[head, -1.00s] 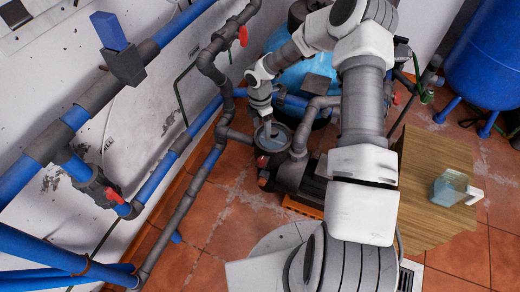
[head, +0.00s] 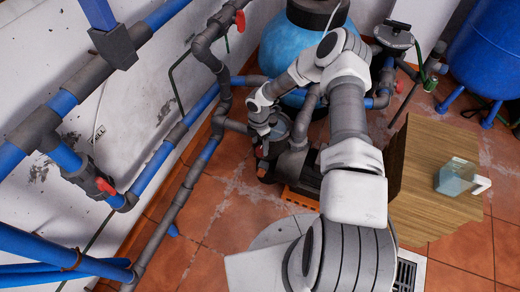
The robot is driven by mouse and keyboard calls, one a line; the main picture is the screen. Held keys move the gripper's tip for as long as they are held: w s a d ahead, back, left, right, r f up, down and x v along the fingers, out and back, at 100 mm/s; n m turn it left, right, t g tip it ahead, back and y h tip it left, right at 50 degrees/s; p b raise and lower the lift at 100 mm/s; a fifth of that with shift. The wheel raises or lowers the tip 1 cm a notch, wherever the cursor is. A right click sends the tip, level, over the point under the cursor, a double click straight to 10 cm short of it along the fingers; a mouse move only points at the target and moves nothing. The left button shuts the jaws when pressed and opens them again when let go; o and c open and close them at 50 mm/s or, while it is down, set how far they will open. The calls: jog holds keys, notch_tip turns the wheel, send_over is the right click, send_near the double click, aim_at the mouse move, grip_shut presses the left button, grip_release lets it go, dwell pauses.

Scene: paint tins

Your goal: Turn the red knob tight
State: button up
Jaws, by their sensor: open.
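My gripper (head: 264,140) is open, at the end of my arm, beside the front of the pump (head: 297,162), next to its clear-lidded strainer pot (head: 279,128). A small red knob (head: 260,153) shows just below the fingers, low on the pot. It is small and partly hidden, and I cannot tell whether the fingers touch it or surround it. Other red handles sit on the pipework: one at the upper pipe (head: 240,20) and one on the left valve (head: 105,187).
Blue and grey pipes run along the left wall. A light-blue tank (head: 285,45) stands behind the pump. A wooden box (head: 428,205) with a clear jug (head: 456,177) on it stands at right. A blue tank (head: 490,50) is at upper right. Tiled floor is open at centre left.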

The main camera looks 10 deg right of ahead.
aim_at(260, 151)
jog(key=shift+f, duration=1.15)
grip_shut()
